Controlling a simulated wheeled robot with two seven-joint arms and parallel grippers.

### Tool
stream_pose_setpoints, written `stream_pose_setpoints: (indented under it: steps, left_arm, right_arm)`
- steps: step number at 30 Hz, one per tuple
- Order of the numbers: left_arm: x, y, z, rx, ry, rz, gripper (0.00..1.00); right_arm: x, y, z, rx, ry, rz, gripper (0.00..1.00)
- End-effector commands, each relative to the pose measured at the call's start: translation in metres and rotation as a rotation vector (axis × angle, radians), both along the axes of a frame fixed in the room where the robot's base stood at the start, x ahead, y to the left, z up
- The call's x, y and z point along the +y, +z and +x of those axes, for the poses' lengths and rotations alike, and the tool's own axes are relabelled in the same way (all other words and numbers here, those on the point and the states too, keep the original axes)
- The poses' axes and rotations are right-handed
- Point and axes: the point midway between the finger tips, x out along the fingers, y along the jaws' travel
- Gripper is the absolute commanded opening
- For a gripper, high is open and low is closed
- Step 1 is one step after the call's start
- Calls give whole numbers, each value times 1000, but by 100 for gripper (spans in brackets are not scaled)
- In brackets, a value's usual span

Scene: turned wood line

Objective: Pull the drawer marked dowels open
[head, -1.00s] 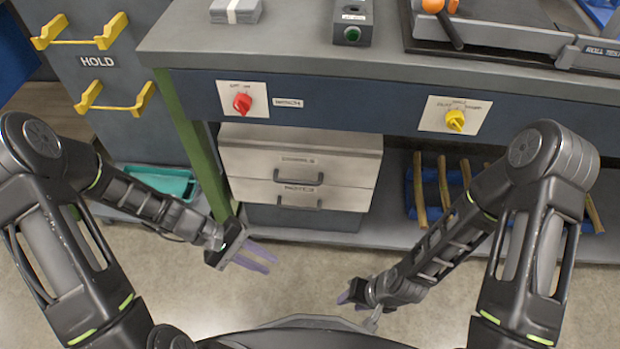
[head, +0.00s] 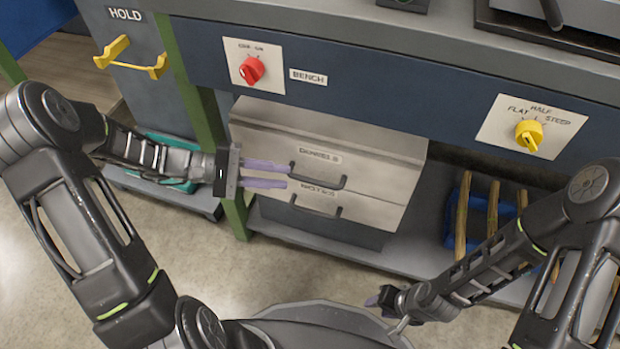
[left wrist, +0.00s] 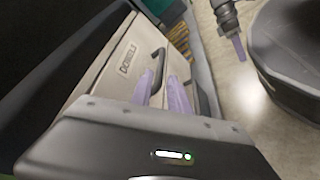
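The drawer marked dowels (head: 262,139) is the upper of two pale drawers under the bench and looks closed. Its dark bar handle (head: 325,184) also shows in the left wrist view (left wrist: 158,66), by the label. My left gripper (head: 288,175) is open, its two purple fingers apart and pointing at the handle's left end. In the left wrist view, the handle lies in line with the gap between the fingers (left wrist: 160,84); I cannot tell whether they touch it. My right gripper (head: 375,299) hangs low over the floor, away from the drawers; its finger gap is unclear.
The lower drawer's handle (head: 315,211) is close below. A green bench leg (head: 236,215) stands left of the drawers. A red knob (head: 252,69) and a yellow knob (head: 529,134) sit on the bench front above. A blue bin (head: 475,226) with wooden rods is at right.

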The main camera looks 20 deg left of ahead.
Motion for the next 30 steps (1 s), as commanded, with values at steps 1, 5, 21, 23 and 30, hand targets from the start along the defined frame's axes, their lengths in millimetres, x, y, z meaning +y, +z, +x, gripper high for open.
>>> stream_pose_setpoints:
  steps: [1,5,21,23,30]
  left_arm:
    - [-4,-2,1,0,-2,-2,22]
    - [-20,-6,5,0,-4,-1,22]
    - [-70,-16,19,0,-1,1,22]
    - [-70,-16,19,0,-1,1,22]
    - [-70,-16,19,0,-1,1,10]
  right_arm:
    - [0,-3,0,-1,0,0,36]
    - [0,-9,1,-3,-1,-1,36]
    - [1,-26,4,-12,-5,-2,36]
    - [1,-26,4,-12,-5,-2,36]
    - [1,-26,4,-12,-5,-2,36]
